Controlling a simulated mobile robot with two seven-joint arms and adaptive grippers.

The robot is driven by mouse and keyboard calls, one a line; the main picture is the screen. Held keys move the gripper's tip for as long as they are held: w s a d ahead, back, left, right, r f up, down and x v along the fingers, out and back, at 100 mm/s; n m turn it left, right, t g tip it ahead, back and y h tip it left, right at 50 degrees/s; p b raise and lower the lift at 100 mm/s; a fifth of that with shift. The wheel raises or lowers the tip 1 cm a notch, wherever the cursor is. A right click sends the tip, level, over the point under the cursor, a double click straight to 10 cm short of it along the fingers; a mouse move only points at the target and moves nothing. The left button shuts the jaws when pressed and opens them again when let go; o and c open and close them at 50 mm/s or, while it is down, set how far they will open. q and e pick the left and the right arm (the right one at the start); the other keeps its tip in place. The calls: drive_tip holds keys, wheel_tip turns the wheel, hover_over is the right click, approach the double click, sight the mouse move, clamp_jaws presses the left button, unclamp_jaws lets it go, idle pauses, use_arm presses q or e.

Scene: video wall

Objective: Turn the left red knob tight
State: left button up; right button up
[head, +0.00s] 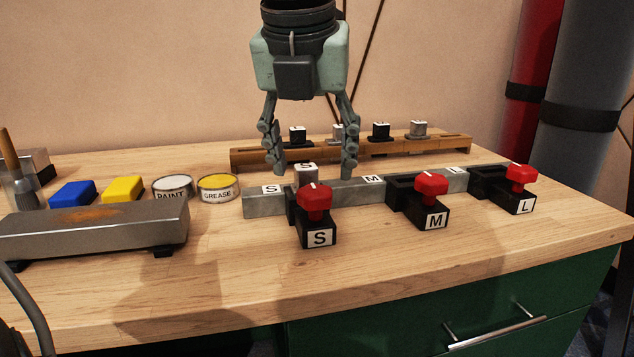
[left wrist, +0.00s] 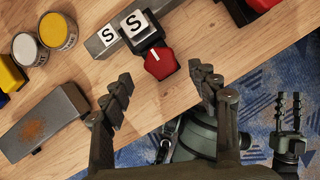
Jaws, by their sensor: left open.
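The left red knob (head: 314,196) is on the front of a black clamp (head: 318,236) labelled S, at the bench's middle; a white line marks its top. In the left wrist view the knob (left wrist: 160,63) shows beyond the fingertips, near the bench edge. My left gripper (head: 313,170) is open and points down. Its fingers look apart from the knob, and nothing is between them that I can see them touch. A small block with an S label (head: 305,170) shows in the clamp. My right gripper (left wrist: 288,108) shows at the right of the left wrist view, over the floor.
Clamps M (head: 432,219) and L (head: 520,203), with red knobs, are to the right along the metal bar (head: 264,203). A wooden rack (head: 350,155) is behind. A paint can (head: 172,188), grease can (head: 218,188) and metal block (head: 95,228) are left. The bench front is clear.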

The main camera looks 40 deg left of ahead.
sight(315, 190)
use_arm(q)
drive_tip(key=shift+x, duration=2.4)
use_arm(e)
drive_tip(key=shift+a+r+t+y, duration=0.15)
drive_tip(key=shift+a+r+t, duration=0.1)
drive_tip(key=shift+r, duration=0.25)
drive_tip(key=shift+a+r+t+y, duration=0.15)
drive_tip(key=shift+a+r+t, duration=0.1)
drive_tip(key=shift+r, duration=0.2)
use_arm(q)
drive_tip(key=shift+c, duration=0.3)
drive_tip(key=c, duration=1.1)
